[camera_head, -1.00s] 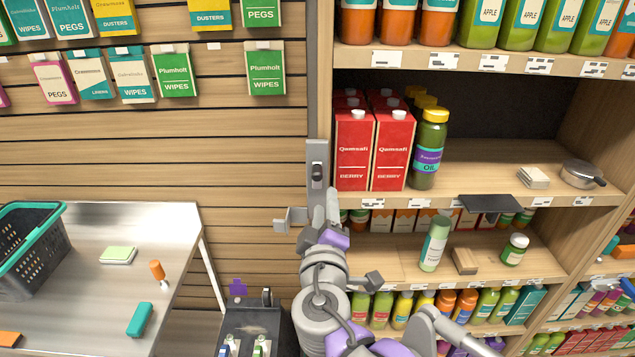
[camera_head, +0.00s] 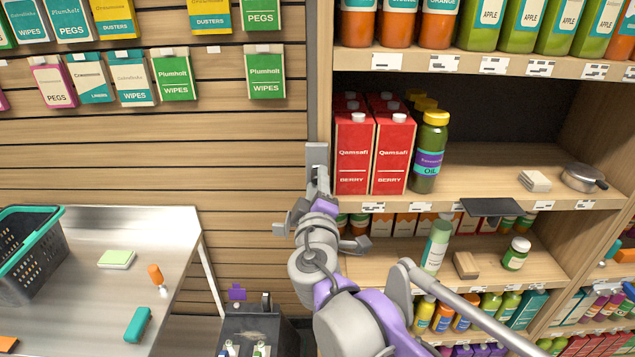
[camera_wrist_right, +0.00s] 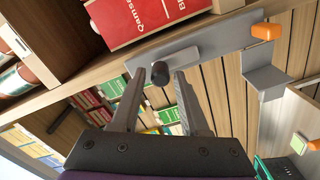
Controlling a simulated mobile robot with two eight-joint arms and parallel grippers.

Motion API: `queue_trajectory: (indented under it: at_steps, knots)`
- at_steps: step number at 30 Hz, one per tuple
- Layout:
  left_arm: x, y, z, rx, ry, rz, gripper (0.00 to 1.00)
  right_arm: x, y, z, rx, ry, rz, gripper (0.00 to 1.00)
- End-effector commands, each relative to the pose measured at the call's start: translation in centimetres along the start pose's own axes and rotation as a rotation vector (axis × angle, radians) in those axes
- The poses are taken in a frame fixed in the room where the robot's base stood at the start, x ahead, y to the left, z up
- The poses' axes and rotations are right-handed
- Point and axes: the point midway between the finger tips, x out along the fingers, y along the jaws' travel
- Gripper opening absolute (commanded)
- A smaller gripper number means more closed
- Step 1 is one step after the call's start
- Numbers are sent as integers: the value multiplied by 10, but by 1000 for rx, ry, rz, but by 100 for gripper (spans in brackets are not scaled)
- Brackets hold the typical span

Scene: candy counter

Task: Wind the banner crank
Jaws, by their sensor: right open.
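The crank's grey mounting plate (camera_head: 316,153) is fixed on the post between the slatted wall and the shelves. In the right wrist view the plate (camera_wrist_right: 232,38) carries a short grey crank arm (camera_wrist_right: 183,60) with a dark round knob (camera_wrist_right: 160,72) at its end. My right gripper (camera_head: 319,183) is in front of the plate and hides most of the crank in the head view. In the wrist view its fingers (camera_wrist_right: 160,78) are open, with the knob between their tips. I cannot tell whether they touch it. My left gripper is not in view.
Red juice cartons (camera_head: 354,155) and an oil bottle (camera_head: 430,150) stand on the shelf close to the right of the crank. A grey bracket (camera_wrist_right: 264,76) sits beside the plate. A steel table (camera_head: 185,222) with a basket (camera_head: 28,250) is at the left.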

Motion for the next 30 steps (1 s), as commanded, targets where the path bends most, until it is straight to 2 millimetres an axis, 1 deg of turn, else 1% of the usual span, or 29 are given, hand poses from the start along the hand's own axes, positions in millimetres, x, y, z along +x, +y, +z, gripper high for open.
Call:
queue_trajectory:
  at_steps: [4, 5, 6, 10, 15, 22, 30]
  knots:
    - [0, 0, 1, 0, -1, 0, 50, 0, -1, 0, 0, 0, -1, 45]
    - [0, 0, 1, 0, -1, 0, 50, 0, -1, 0, 0, 0, -1, 43]
    - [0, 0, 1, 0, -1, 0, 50, 0, -1, 0, 0, 0, -1, 36]
    - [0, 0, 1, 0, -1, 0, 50, 0, -1, 0, 0, 0, -1, 12]
    - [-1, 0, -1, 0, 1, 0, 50, 0, 1, 2, 0, -1, 0, 12]
    - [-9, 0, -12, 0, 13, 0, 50, 0, 6, 18, 0, 0, 1, 12]
    - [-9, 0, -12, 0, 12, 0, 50, 0, 5, 20, 0, -1, 1, 12]
